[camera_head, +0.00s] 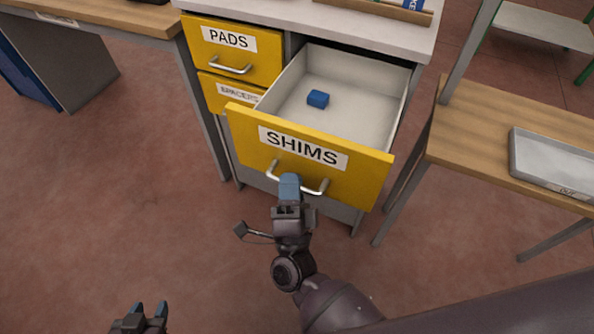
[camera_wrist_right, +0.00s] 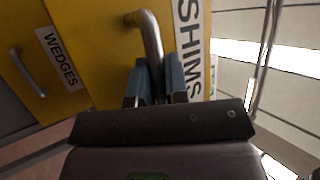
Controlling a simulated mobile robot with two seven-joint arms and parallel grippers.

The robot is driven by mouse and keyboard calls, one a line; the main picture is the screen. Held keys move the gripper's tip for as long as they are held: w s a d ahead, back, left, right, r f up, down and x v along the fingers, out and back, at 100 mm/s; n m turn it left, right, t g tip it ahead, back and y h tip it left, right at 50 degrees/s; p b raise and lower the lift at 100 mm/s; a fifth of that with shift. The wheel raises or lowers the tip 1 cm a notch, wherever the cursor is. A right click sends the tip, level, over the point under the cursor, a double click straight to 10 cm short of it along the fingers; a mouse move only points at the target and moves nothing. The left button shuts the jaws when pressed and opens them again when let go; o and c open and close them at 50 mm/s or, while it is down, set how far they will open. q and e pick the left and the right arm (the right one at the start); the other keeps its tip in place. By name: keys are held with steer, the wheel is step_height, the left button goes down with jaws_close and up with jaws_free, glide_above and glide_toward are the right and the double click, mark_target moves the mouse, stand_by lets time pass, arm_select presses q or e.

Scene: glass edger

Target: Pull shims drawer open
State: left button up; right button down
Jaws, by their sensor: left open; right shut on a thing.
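The shims drawer (camera_head: 240,133) has a yellow front with a white SHIMS label and is pulled well out of the cabinet. Its grey inside shows, with a small blue block (camera_head: 318,99) lying near the back. My right gripper (camera_head: 289,183) is shut on the drawer's silver bar handle (camera_head: 316,189), near the handle's middle. The right wrist view shows the blue fingers (camera_wrist_right: 160,80) around the handle (camera_wrist_right: 150,40), beside the SHIMS label. My left gripper (camera_head: 148,312) is open and empty at the bottom edge, low and left of the drawer.
The PADS drawer (camera_head: 262,66) and SPACERS drawer (camera_head: 210,92) are shut at the left. A WEDGES drawer front (camera_wrist_right: 95,45) shows in the right wrist view. A wooden table (camera_head: 470,130) with a grey tray (camera_head: 540,178) stands at the right. Floor at the left is clear.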

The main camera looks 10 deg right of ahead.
steer(key=shift+a, duration=0.1)
steer(key=c, duration=1.4)
jaws_free()
steer(key=shift+s, duration=0.1)
steer(key=b+v, duration=0.1)
steer(key=v, duration=0.9)
steer(key=shift+s+f, duration=0.2)
steer(key=shift+s, duration=0.1)
